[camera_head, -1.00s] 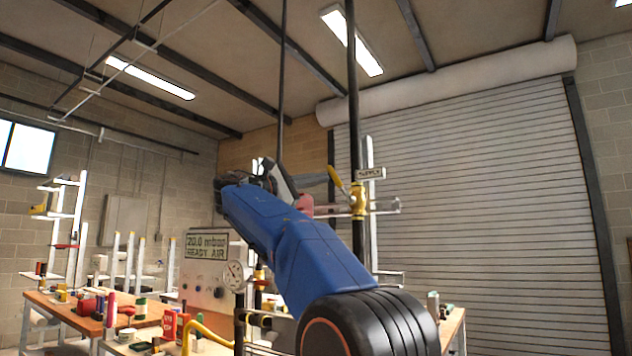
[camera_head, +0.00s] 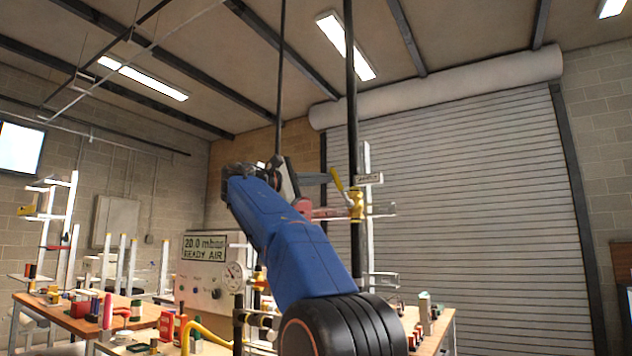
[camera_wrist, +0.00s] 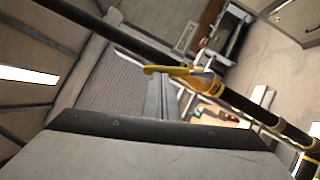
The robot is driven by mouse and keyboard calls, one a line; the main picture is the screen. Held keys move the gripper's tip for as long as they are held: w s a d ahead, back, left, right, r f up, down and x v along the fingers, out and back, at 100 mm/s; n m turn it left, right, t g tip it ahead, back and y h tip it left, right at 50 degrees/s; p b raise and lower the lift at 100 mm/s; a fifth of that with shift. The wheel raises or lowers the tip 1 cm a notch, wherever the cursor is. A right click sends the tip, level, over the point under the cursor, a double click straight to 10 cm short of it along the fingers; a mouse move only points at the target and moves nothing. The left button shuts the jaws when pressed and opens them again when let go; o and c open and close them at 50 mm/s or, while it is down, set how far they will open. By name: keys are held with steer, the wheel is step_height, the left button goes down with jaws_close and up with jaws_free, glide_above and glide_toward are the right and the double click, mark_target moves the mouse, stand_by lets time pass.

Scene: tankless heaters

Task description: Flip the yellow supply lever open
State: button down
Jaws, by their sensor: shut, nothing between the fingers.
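The lever slants up and left from the valve. My gripper (camera_head: 327,178) is just left of the lever, with its fingers shut and empty. In the wrist view, the lever (camera_wrist: 168,71) lies across the tips of my gripper (camera_wrist: 161,78). I cannot tell whether they touch.
A panel box (camera_head: 204,275) reading 20.0 mbar stands lower left, with a round gauge (camera_head: 234,276) and piping beside it. Workbenches with small items stand at lower left and right. A closed roller shutter (camera_head: 470,190) is behind.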

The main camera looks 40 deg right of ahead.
mark_target(331, 170)
steer(key=shift+s+d+r+m+y, duration=0.3)
steer(key=shift+s+r+m+y, duration=0.15)
steer(key=shift+s+m, duration=0.3)
steer(key=shift+s+d+r+m+y, duration=0.25)
steer(key=shift+s+r+m+y, duration=0.15)
steer(key=shift+s+m, duration=0.35)
steer(key=shift+r, duration=0.1)
